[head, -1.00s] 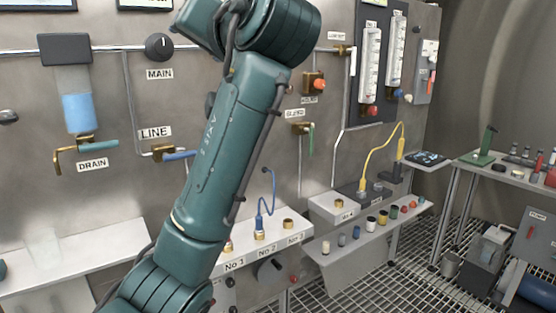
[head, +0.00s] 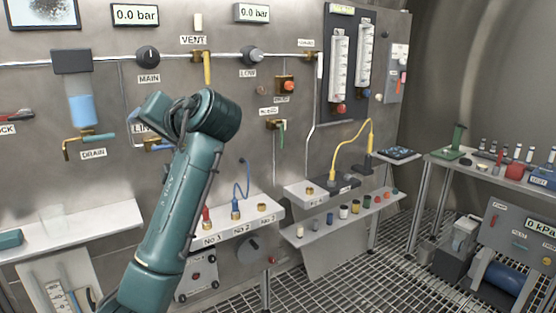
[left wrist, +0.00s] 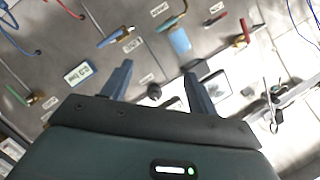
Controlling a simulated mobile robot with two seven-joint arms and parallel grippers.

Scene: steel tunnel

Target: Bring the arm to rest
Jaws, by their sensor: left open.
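My left arm (head: 180,195) is dark teal and rises from the lower left of the head view. It bends at a thick joint (head: 212,113), and its end section points left in front of the LINE label. The fingers cannot be made out there. In the left wrist view my left gripper (left wrist: 158,80) shows two blue-grey fingers spread apart with nothing between them. The panel wall lies beyond them, apart from the fingers. My right gripper is not in view.
The steel wall carries valves, a blue-filled reservoir (head: 82,105) and a yellow VENT handle (head: 207,68). A shelf with numbered sockets (head: 238,226) is right of my arm. A white ledge (head: 70,230) is left of it. A side table (head: 480,172) stands right, above open grating (head: 400,262).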

